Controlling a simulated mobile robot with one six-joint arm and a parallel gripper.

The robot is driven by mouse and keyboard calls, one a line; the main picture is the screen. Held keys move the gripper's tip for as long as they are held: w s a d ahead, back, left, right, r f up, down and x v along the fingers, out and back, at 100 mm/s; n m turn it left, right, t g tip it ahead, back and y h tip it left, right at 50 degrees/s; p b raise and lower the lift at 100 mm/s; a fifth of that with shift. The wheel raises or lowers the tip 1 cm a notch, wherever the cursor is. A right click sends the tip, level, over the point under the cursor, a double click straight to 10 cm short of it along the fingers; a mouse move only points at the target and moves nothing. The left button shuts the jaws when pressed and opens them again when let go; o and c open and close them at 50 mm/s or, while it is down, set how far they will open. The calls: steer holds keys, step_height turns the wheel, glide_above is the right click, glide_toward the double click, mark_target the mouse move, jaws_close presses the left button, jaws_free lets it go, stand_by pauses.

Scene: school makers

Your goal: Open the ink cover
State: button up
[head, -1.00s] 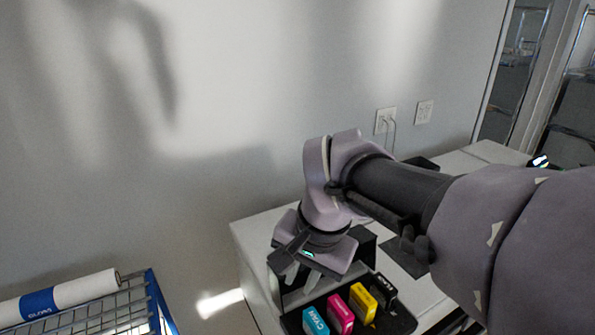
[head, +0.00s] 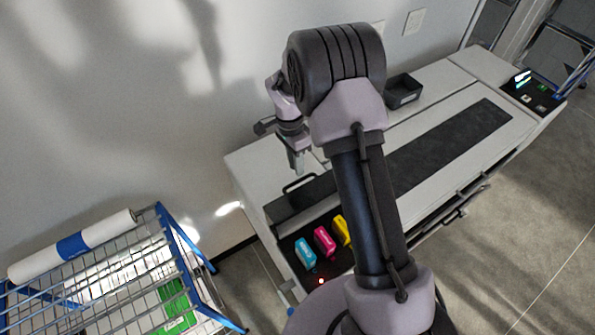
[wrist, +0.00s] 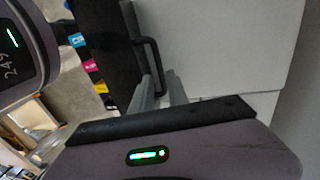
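The ink cover (head: 287,208) is a dark panel with a black loop handle (head: 300,184) at the left end of the pale printer. Below it sit cyan (head: 305,254), magenta (head: 324,242) and yellow (head: 342,230) cartridges in a dark, uncovered bay. My gripper (head: 298,168) points down just above the handle. In the wrist view, my two grey fingers (wrist: 162,85) are apart, with the handle (wrist: 154,62) showing around and between their tips. I cannot tell whether they touch it. The dark cover (wrist: 108,45) lies left of the handle there. My arm hides part of the bay.
A wire cart (head: 165,255) with a white roll (head: 75,246) stands at the left. A small black tray (head: 402,90) sits on the printer (head: 455,80). A control panel (head: 532,90) is at its far right end. The wall is close behind.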

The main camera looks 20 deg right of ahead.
steer(key=f, duration=0.2)
steer(key=s+f, duration=0.1)
steer(key=shift+f, duration=0.4)
steer(key=shift+d+f, duration=0.1)
steer(key=shift+f, duration=0.2)
jaws_close()
stand_by(0.9)
